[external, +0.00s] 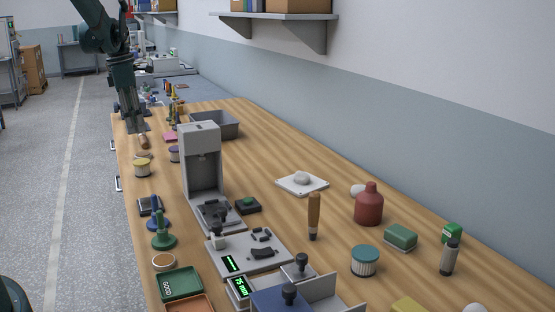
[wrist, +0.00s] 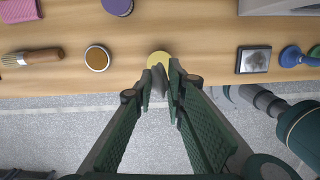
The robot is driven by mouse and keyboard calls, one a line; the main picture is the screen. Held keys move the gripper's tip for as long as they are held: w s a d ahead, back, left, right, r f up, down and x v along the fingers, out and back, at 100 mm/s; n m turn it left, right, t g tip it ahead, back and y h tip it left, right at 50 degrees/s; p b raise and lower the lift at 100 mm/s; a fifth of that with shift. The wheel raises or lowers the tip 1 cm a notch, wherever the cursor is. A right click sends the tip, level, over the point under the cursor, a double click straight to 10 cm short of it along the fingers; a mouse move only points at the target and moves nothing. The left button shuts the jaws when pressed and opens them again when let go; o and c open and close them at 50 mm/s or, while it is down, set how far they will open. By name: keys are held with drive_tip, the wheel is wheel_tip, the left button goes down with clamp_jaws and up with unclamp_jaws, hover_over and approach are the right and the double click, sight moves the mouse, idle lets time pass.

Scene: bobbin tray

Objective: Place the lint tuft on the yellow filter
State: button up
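The yellow filter (external: 142,168), a short pleated cylinder with a yellow top, stands upright near the left edge of the bench. In the wrist view its yellow top (wrist: 159,58) shows just beyond my fingertips, partly covered. My gripper (wrist: 160,84) points down at it, and in the external view my gripper (external: 137,126) is above and behind the filter, with a gap between them. The fingers are nearly closed on a small grey piece, which looks like the lint tuft (wrist: 158,74). The tuft cannot be made out in the external view.
A wooden-handled brush (wrist: 32,57) and a round brown-topped container (wrist: 97,58) lie left of the filter in the wrist view. A purple-topped filter (external: 174,155) stands close by. A dark square block (wrist: 253,60) is to the right. The grey press (external: 201,160) rises nearby.

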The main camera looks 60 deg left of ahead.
hover_over(142, 161)
drive_tip(key=shift+s+d+f, duration=0.1)
drive_tip(key=shift+s+f, duration=0.05)
drive_tip(key=shift+f, duration=1.4)
drive_tip(key=shift+s+d+f, duration=0.1)
drive_tip(key=shift+f, duration=1.45)
drive_tip(key=shift+a+f, duration=0.1)
drive_tip(key=shift+f, duration=1.8)
drive_tip(key=shift+f, duration=0.2)
drive_tip(key=o, duration=0.6)
drive_tip(key=shift+r, duration=0.15)
drive_tip(key=r, duration=0.4)
drive_tip(key=s+r, duration=0.1)
drive_tip(key=r, duration=0.7)
drive_tip(key=shift+s, duration=0.25)
